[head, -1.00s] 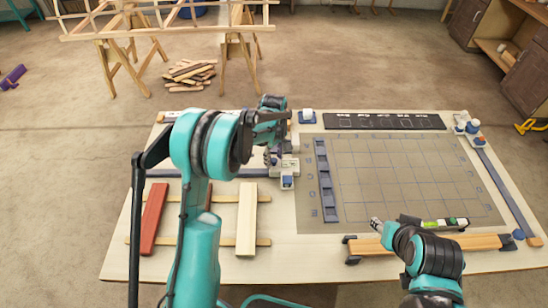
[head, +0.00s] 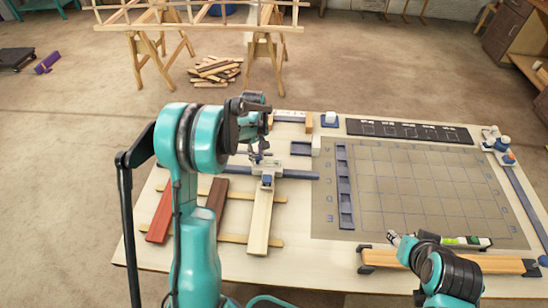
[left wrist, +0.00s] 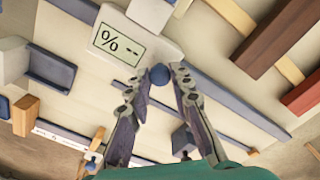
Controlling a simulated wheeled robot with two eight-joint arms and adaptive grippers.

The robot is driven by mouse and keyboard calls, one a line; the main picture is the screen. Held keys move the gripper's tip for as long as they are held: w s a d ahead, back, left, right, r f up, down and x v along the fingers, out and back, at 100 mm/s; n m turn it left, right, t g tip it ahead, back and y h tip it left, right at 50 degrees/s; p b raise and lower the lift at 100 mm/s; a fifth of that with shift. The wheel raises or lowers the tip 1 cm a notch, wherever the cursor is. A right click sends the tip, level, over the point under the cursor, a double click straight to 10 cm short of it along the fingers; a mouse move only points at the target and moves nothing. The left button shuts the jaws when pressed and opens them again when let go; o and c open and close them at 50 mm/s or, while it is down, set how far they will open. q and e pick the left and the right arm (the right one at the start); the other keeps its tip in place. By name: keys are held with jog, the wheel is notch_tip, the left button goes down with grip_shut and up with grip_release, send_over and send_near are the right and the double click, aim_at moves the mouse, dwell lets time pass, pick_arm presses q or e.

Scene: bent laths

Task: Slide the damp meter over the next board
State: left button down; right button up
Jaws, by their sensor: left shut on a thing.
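The damp meter (head: 265,170) is a white block with a blue knob on a dark blue rail. It sits at the far end of the pale board (head: 261,222). In the left wrist view the meter's display (left wrist: 117,43) reads "% --". My left gripper (head: 262,155) is shut on the meter's blue knob (left wrist: 156,75); its fingertips (left wrist: 165,80) are on either side of it. To the left lie a dark brown board (head: 217,196) and a red board (head: 161,217). My right gripper (head: 393,238) is over the near right; its finger state is unclear.
The boards lie across two thin wooden strips (head: 236,239). A grey gridded mat (head: 410,190) with a blue slotted strip (head: 344,185) lies to the right. A wooden bar (head: 490,263) and a spirit level (head: 465,241) are near my right arm.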

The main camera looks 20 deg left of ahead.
pick_arm(q)
jog(key=shift+s+a, duration=0.1)
jog(key=shift+a, duration=0.3)
jog(key=c, duration=1.3)
grip_release()
notch_tip(320, 180, up, 12)
jog(key=shift+d, duration=0.1)
